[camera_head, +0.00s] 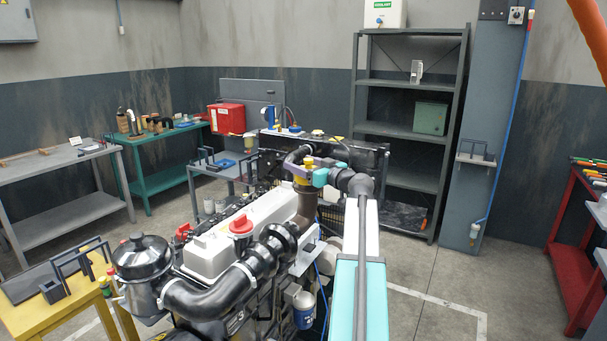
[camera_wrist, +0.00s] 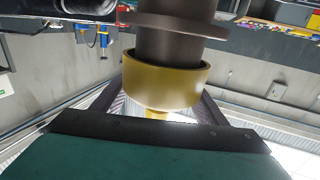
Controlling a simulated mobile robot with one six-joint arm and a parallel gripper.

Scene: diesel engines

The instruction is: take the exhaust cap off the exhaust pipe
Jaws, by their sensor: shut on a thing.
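The yellow exhaust cap (camera_head: 302,179) sits at the top of the dark brown exhaust pipe (camera_head: 307,203), which rises from the engine. In the wrist view, the cap (camera_wrist: 165,82) is a yellow cup with a small stub, and the end of the pipe (camera_wrist: 168,43) is inside its rim. My gripper (camera_head: 303,166) is at the cap and shut on it, with its dark fingers on either side. The fingertips are mostly hidden behind the cap in the wrist view.
The engine (camera_head: 235,250) stands close below, with a black air cleaner (camera_head: 142,265) and a red filler cap (camera_head: 241,224). A radiator (camera_head: 345,160) is behind the pipe. A grey shelf (camera_head: 400,130) stands at the back. Floor is clear to the right.

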